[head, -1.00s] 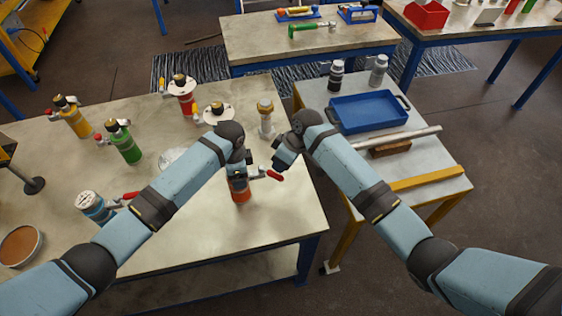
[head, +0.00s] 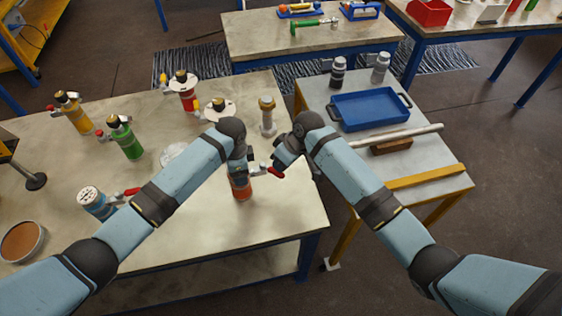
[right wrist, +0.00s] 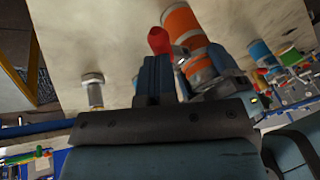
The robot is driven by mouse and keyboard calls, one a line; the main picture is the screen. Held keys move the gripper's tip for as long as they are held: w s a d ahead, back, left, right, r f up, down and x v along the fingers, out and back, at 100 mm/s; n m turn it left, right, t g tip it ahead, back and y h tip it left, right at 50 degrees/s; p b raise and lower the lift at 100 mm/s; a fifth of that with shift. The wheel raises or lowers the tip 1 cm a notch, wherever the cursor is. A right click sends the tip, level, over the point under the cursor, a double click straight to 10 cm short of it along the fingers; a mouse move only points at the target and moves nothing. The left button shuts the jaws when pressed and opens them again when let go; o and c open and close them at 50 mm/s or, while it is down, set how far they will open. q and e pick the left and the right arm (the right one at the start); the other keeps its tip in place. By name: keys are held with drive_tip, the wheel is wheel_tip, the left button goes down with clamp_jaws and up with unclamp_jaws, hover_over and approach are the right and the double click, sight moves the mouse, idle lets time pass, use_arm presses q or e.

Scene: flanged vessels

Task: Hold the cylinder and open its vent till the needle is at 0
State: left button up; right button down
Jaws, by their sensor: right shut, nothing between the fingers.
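The orange cylinder (head: 240,187) stands near the front right of the left bench, and it also shows in the right wrist view (right wrist: 182,22). My left gripper (head: 240,170) is at its upper part and hides it; whether its fingers close on the cylinder is unclear. A red-tipped lever (head: 277,172) sticks out to the cylinder's right; its red end (right wrist: 158,40) shows just beyond my right fingertips. My right gripper (head: 276,164) is shut and empty beside this lever. No gauge needle on the cylinder can be made out.
A green cylinder (head: 126,141), a yellow one (head: 74,115), a red one (head: 185,95) and a blue one (head: 94,203) stand on the bench. A flanged metal post (head: 267,115) stands behind my grippers. A blue tray (head: 368,110) is on the right table.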

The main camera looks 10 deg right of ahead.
drive_tip(key=shift+s+a, duration=0.1)
drive_tip(key=shift+s, duration=0.05)
drive_tip(key=m, duration=0.1)
drive_tip(key=s+a+m+t, duration=0.1)
drive_tip(key=m, duration=0.1)
drive_tip(key=shift+s+m, duration=0.15)
drive_tip(key=shift+m, duration=0.15)
drive_tip(key=shift+s+a+m+t+h, duration=0.4)
drive_tip(key=shift+a+m+t, duration=0.15)
drive_tip(key=shift+m, duration=0.55)
drive_tip(key=shift+s+a, duration=0.15)
drive_tip(key=shift+f, duration=0.1)
